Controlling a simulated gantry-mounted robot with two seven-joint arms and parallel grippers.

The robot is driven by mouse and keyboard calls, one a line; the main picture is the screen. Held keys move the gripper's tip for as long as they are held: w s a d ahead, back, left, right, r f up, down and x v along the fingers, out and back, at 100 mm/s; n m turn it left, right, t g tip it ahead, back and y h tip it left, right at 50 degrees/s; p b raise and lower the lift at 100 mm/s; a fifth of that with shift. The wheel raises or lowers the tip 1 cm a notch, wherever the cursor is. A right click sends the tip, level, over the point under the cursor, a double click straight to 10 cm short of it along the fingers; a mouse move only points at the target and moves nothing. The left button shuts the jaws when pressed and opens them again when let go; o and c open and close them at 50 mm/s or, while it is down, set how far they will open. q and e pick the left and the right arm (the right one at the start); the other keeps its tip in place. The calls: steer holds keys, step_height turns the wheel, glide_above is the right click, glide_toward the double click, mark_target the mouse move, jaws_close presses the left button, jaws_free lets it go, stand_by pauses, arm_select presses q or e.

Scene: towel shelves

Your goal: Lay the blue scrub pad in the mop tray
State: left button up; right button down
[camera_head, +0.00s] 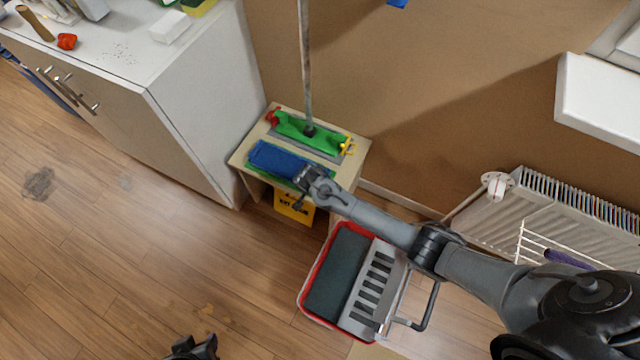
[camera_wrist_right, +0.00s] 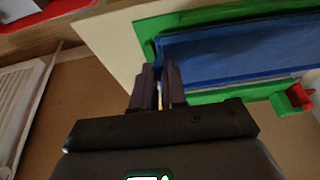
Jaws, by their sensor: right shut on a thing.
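The blue scrub pad (camera_head: 275,160) lies flat on the small wooden table, with green showing around its edges. In the right wrist view the blue pad (camera_wrist_right: 240,52) lies within a longer green piece (camera_wrist_right: 190,20), apparently the mop tray. My right gripper (camera_head: 306,176) is at the pad's right end, and its fingers (camera_wrist_right: 160,88) are shut, with a sliver of blue between them. The fingers hide that end of the pad. My left gripper (camera_head: 192,347) shows only partly at the bottom edge, away from the table; its fingers are unclear.
A green mop head (camera_head: 300,127) with its upright pole (camera_head: 306,60) stands on a grey plate behind the pad. A red bucket (camera_head: 303,295) with a grey wringer stands on the floor. A yellow sign (camera_head: 293,208) is under the table. A white cabinet (camera_head: 195,95) stands left.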

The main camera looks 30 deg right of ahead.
steer(key=shift+f, duration=0.4)
stand_by(0.4)
steer(key=c, duration=1.1)
jaws_free()
